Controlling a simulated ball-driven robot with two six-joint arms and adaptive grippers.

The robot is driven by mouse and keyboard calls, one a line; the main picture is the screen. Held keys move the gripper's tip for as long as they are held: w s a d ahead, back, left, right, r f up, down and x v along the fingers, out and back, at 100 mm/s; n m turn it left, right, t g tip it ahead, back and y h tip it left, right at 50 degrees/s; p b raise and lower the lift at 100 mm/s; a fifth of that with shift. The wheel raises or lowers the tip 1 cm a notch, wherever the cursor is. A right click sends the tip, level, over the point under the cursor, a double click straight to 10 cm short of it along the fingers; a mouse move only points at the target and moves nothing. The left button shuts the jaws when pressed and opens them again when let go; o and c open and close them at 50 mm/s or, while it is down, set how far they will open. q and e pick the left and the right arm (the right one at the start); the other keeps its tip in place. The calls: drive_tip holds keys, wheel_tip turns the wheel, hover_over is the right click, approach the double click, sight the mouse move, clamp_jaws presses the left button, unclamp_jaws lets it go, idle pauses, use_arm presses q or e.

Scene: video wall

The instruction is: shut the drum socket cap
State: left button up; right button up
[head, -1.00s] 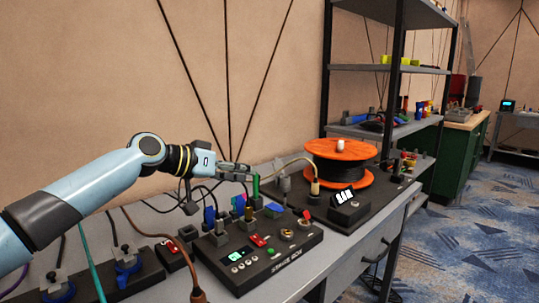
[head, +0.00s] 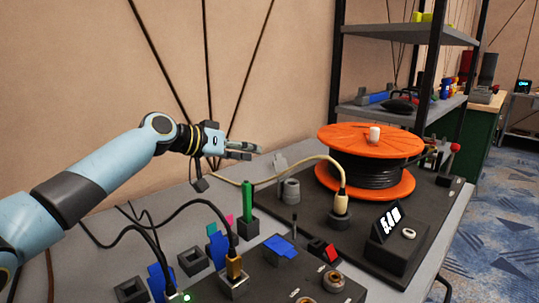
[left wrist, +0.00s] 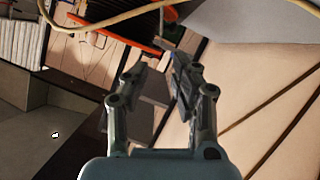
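The orange cable drum (head: 370,150) stands on a black base (head: 410,215). Beside it at the left is a grey round socket (head: 290,191), with its grey cap (head: 280,163) standing up behind it, open. The cap is partly behind the cream cable. My left gripper (head: 250,150) is left of the cap, above the bench, apart from it and holding nothing. In the left wrist view its two fingers (left wrist: 160,80) have a gap between them, and the drum's orange rim (left wrist: 115,32) shows beyond. My right gripper is not in view.
A cream cable (head: 270,180) arches from the left past the socket to a plug (head: 342,190) at the drum's front. A green upright block (head: 247,195), a blue flap (head: 280,243) and a display box (head: 390,240) stand nearer. The wall (head: 80,80) is behind.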

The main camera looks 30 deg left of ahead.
sight(278, 166)
use_arm(q)
drive_tip(key=b+x, duration=0.1)
drive_tip(key=x, duration=0.6)
clamp_jaws()
